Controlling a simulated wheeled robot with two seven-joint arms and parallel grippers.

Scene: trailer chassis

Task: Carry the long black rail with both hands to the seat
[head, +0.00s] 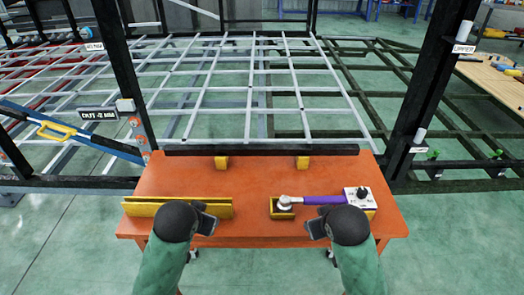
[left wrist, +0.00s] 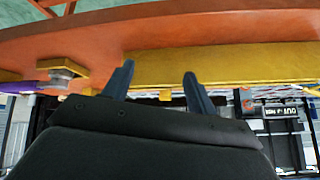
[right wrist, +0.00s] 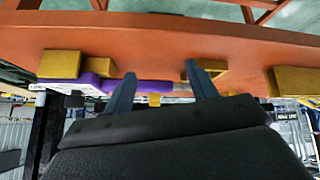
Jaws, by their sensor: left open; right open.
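The long black rail (head: 262,150) lies left to right along the far edge of the orange table (head: 250,185), by two yellow blocks (head: 221,162) (head: 302,162). My left gripper (head: 207,217) is at the table's near side, beside a long yellow channel (head: 180,207); its fingers are apart and empty in the left wrist view (left wrist: 159,72). My right gripper (head: 318,226) is near the purple-handled tool (head: 325,200); its fingers are apart and empty in the right wrist view (right wrist: 161,72). Both are well short of the rail. I cannot tell which part is the seat.
A white frame grid (head: 250,85) stretches behind the table. Black uprights stand at left (head: 122,65) and right (head: 432,85). A blue bar with a yellow handle (head: 57,131) is at left. The table's middle is clear.

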